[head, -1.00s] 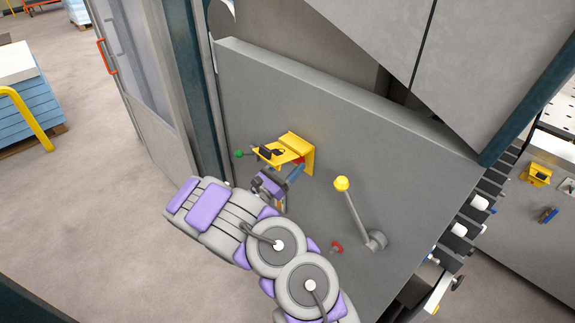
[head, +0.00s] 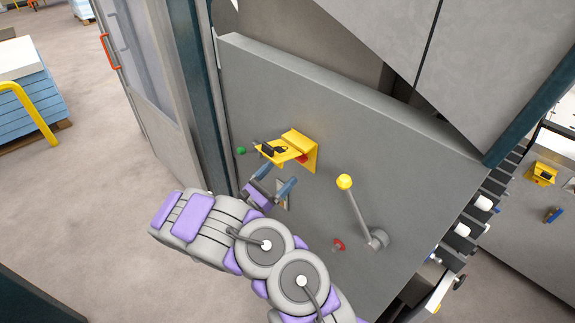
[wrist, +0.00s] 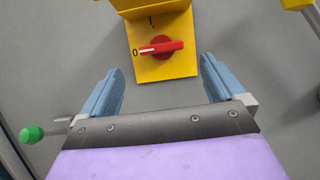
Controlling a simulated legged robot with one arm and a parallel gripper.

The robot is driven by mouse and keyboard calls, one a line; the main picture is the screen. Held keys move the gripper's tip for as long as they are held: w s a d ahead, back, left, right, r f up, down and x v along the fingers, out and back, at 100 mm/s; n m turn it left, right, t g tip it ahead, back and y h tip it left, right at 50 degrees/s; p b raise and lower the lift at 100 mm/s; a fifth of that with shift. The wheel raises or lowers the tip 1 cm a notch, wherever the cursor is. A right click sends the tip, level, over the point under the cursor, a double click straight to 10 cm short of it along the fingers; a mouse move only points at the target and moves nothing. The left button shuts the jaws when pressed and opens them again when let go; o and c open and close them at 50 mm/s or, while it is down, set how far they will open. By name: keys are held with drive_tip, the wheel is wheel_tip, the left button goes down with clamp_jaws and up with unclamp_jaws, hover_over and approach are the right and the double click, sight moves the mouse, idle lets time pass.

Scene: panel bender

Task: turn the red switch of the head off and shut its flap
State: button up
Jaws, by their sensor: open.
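The red switch (wrist: 161,47) sits on a yellow plate (wrist: 165,72) in the wrist view. Its handle lies level, with its white mark toward the "0" at left; the "I" is above. In the head view a little red of the switch (head: 303,158) shows under the flap. The yellow flap (head: 279,154) stands raised, sticking out from the panel, with a black item on it. My gripper (wrist: 162,64) is open and empty. Its blue fingers are spread either side of the plate's lower part in the wrist view. In the head view my gripper (head: 276,180) is just below the flap.
A lever with a yellow ball (head: 345,182) stands to the right of the switch. A small red knob (head: 338,244) is below it. A green knob (head: 241,151) is left of the flap. Open floor (head: 90,200) lies left of the machine.

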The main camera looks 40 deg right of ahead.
drive_tip(key=w+v, duration=0.1)
drive_tip(key=v, duration=1)
drive_tip(key=shift+s+f, duration=0.15)
drive_tip(key=shift+s, duration=0.35)
drive_tip(key=shift+c, duration=0.4)
